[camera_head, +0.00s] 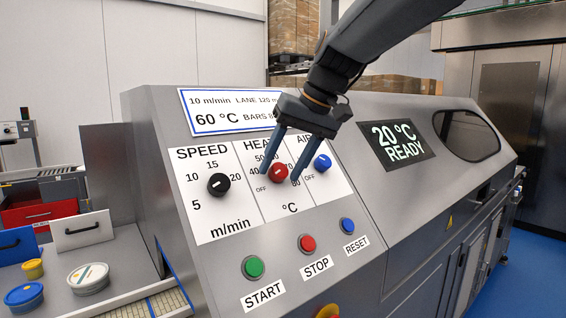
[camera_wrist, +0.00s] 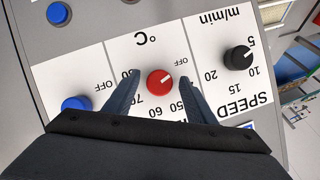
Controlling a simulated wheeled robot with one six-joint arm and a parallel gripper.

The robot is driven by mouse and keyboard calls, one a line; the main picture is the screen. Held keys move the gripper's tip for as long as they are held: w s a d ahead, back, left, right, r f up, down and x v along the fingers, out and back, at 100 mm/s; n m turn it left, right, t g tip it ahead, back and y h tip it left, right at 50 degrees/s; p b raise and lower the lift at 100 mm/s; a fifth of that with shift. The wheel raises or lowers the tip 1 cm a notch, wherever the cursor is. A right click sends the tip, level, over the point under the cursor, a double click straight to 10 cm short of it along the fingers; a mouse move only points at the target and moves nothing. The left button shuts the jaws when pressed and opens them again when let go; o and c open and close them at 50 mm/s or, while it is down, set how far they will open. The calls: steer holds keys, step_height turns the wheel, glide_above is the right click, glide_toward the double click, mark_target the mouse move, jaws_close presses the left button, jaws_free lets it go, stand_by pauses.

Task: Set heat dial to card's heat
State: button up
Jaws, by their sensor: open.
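The red heat dial (camera_head: 279,173) sits in the middle of the white panel, its white mark pointing toward OFF. In the wrist view the dial (camera_wrist: 160,82) lies between my fingers, its mark also toward OFF. My gripper (camera_head: 279,178) is open, with one finger on each side of the dial; a gap shows on both sides in the wrist view. The heat scale around it runs from 40 to 80, partly hidden by my fingers. The card (camera_head: 222,112) above reads 60 °C, 10 m/min, its right end hidden by my gripper.
The black speed dial (camera_head: 218,184) is to the left and the blue air dial (camera_head: 322,162) to the right. Green start (camera_head: 253,267), red stop (camera_head: 307,243) and blue reset (camera_head: 347,226) buttons sit below. The display (camera_head: 397,145) reads 20 °C READY. Tubs (camera_head: 88,278) stand far left.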

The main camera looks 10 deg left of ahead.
steer(key=shift+f, duration=0.15)
steer(key=c, duration=1)
steer(key=shift+c, duration=0.2)
